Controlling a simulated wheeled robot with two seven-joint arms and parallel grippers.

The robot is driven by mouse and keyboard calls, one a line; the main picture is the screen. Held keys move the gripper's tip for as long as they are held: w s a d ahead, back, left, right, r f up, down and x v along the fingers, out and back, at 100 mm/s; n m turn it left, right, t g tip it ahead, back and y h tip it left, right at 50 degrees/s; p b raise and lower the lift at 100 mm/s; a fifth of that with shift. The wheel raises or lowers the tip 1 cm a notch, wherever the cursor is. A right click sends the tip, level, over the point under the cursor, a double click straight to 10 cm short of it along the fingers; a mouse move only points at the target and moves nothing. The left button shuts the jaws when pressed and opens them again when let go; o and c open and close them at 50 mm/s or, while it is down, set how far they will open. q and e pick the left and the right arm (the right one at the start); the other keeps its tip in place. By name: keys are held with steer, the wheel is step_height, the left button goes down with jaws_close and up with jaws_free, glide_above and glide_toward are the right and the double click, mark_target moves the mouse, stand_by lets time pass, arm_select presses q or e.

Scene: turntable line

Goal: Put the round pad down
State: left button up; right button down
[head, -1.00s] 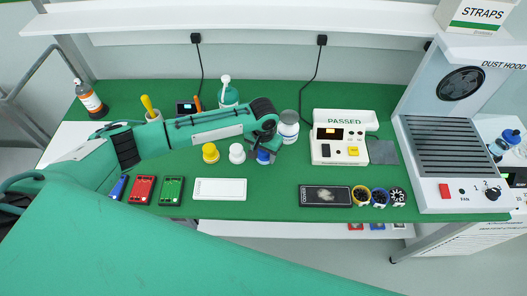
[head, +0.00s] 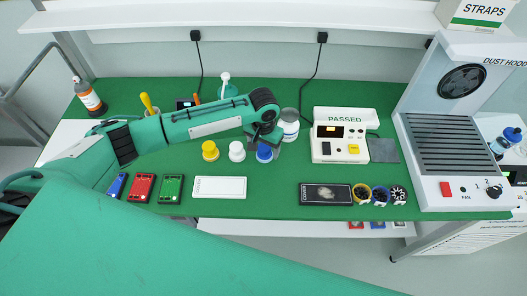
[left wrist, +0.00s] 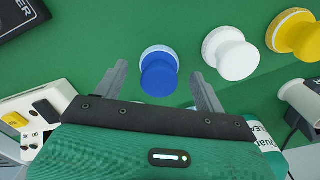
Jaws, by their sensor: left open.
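A round blue pad (head: 264,153) with a knob-like top and a pale base stands upright on the green mat, at the right end of a row with a round white pad (head: 237,151) and a round yellow pad (head: 210,150). My left gripper (head: 264,136) is just above the blue pad, open and empty. In the left wrist view, the blue pad (left wrist: 159,76) shows between and beyond the open fingers of my left gripper (left wrist: 158,68), with clear space on both sides. The white pad (left wrist: 231,54) and yellow pad (left wrist: 297,36) stand to its right. My right gripper is not in view.
A white-lidded jar (head: 290,124) stands close behind the gripper. The PASSED tester (head: 330,149) is to the right. A white plate (head: 219,193), a dark box (head: 326,194) and colored cases (head: 141,187) line the front. Mat is free between pads and plate.

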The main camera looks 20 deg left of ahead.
mark_target(263, 149)
arm_select(q)
step_height(263, 149, up, 10)
steer(key=b, duration=0.2)
steer(key=shift+f, duration=0.25)
